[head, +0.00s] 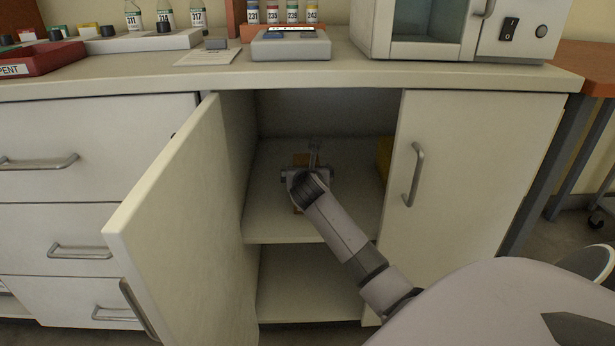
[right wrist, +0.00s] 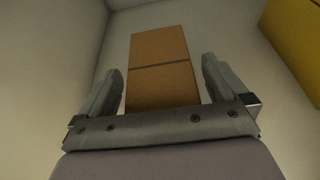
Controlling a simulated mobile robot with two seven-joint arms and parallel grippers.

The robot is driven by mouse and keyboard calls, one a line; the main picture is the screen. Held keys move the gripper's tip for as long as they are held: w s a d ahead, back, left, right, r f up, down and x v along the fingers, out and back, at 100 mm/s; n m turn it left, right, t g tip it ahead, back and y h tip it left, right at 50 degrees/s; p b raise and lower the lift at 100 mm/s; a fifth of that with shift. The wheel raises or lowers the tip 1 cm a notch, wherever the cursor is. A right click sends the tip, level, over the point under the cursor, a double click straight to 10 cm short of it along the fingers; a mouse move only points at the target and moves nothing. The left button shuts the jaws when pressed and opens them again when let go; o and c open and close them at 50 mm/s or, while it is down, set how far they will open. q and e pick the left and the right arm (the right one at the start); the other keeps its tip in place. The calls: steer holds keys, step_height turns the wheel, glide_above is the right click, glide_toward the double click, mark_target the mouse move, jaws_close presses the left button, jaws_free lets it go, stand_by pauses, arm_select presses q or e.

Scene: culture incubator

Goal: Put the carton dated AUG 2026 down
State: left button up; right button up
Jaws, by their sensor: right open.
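A brown carton (right wrist: 163,65) stands or lies between the spread fingers of my right gripper (right wrist: 163,88) in the right wrist view, with a gap on each side. In the head view the right arm reaches into the open cupboard, and the right gripper (head: 312,160) is over the upper shelf (head: 270,205). The carton (head: 300,158) is mostly hidden there behind the gripper. No date can be read on it. My left gripper is not in view.
The left cupboard door (head: 175,225) stands open; the right door (head: 475,170) is shut. A yellow object (head: 384,157) is at the shelf's right side and also shows in the right wrist view (right wrist: 295,45). The shelf's left part is free.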

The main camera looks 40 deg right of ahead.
arm_select(q)
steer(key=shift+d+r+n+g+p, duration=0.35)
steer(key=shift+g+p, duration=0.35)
steer(key=shift+p, duration=1.8)
arm_select(e)
steer(key=v, duration=1.1)
steer(key=shift+s+a, duration=0.15)
steer(key=shift+a, duration=0.1)
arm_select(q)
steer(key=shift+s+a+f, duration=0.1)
arm_select(e)
steer(key=shift+r, duration=0.1)
